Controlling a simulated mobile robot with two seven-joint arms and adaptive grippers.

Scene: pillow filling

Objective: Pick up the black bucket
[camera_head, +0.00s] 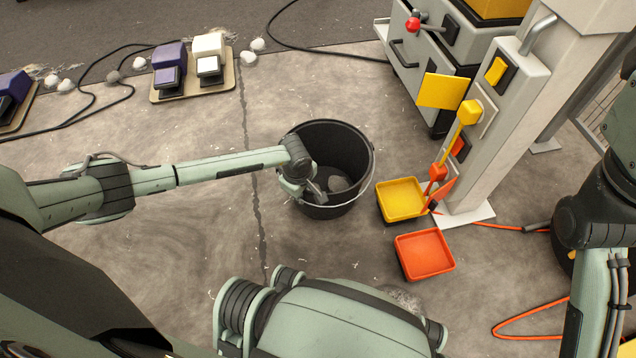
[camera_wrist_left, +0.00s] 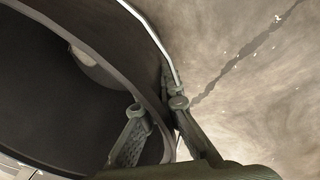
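The black bucket (camera_head: 352,142) stands upright on the floor near the middle of the head view, with a thin metal handle lying along its rim. A pale lump lies inside on its bottom. My left gripper (camera_head: 316,193) is at the bucket's near left rim. In the left wrist view, the bucket (camera_wrist_left: 45,85) fills the left side. The left gripper's fingers (camera_wrist_left: 158,108) straddle its wall, one inside and one outside by the handle. A gap shows between the inner finger and the wall, so the gripper looks open. My right gripper is out of view.
A yellow tray (camera_head: 401,200) and an orange tray (camera_head: 424,254) sit right of the bucket, beside a grey machine post (camera_head: 500,130). Pedals on a board (camera_head: 192,72) and cables lie at the back left. The floor left of the bucket is clear.

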